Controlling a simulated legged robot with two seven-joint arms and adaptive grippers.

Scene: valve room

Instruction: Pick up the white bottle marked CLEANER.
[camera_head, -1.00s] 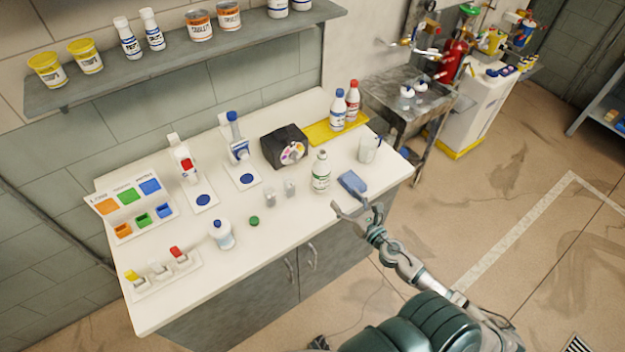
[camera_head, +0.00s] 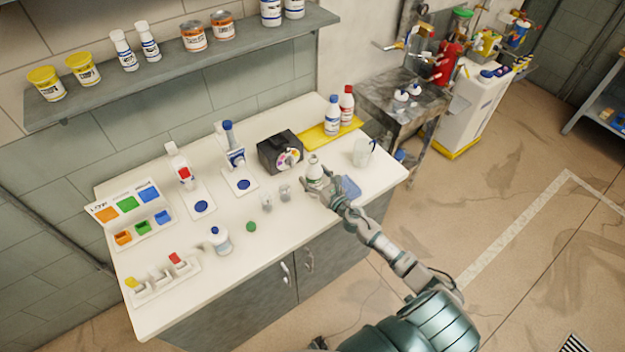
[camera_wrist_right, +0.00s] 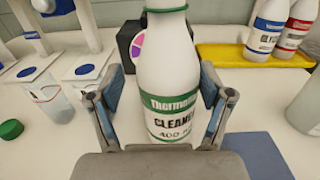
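The white bottle marked CLEANER (camera_head: 314,171) stands upright on the counter, left of a blue cloth or pad. In the right wrist view the bottle (camera_wrist_right: 172,60) fills the middle, its green-and-white label facing me and its top cut off. My right gripper (camera_head: 319,187) is at the bottle, with one finger on each side of it. In the wrist view the fingers of the gripper (camera_wrist_right: 160,90) stand apart around the bottle, with a small gap at the left finger. The bottle's lower part is partly hidden by the gripper in the head view. My left gripper does not show.
A green cap (camera_head: 251,226) lies left of the bottle near two small clear glasses (camera_head: 285,192). Behind are a black box (camera_head: 279,151) and a yellow tray (camera_head: 318,138) with two bottles. The blue pad (camera_head: 349,187) lies close by.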

